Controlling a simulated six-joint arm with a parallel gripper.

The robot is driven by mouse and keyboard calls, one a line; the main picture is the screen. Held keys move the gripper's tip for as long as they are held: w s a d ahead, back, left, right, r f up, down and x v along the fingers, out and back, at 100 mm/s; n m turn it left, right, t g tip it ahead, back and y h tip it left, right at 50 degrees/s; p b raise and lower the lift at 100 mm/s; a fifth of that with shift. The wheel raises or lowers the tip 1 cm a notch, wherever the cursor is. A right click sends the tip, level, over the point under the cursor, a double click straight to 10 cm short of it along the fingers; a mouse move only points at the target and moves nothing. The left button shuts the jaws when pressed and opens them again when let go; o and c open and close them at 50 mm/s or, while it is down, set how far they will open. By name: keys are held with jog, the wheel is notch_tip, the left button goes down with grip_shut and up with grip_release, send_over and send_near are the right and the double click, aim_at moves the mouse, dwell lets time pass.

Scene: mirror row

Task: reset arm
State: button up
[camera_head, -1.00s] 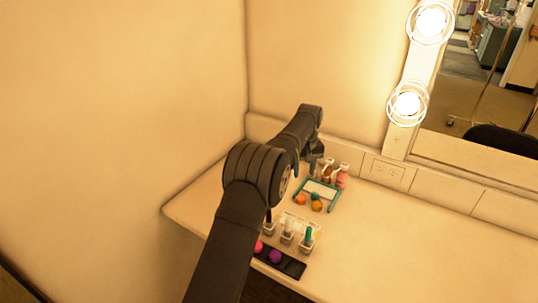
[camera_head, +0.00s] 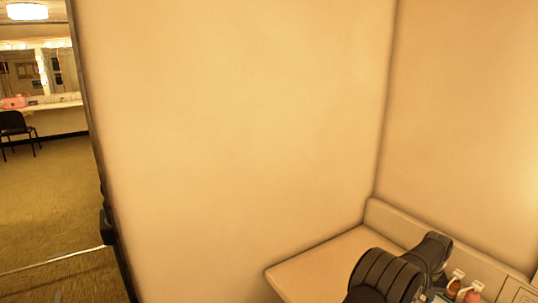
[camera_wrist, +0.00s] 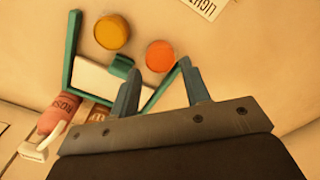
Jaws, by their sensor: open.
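In the wrist view my gripper (camera_wrist: 162,84) is open, its two teal fingers apart with nothing held between them. It is above the counter, over one edge of a teal-rimmed tray (camera_wrist: 71,65) with a pale floor. A yellow-orange round piece (camera_wrist: 112,32) and an orange-red round piece (camera_wrist: 160,56) lie beyond the fingertips. In the head view my arm shows at the lower right, over the counter; the fingers cannot be made out there.
A pink labelled bottle (camera_wrist: 62,108) and a brown one (camera_wrist: 98,114) are close by the gripper's left side. Bottles also show in the head view (camera_head: 472,297). A printed card (camera_wrist: 203,8) lies on the counter. Walls (camera_head: 240,130) stand behind and left of the counter (camera_head: 315,265).

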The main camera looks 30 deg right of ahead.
jog(key=shift+r, duration=0.35)
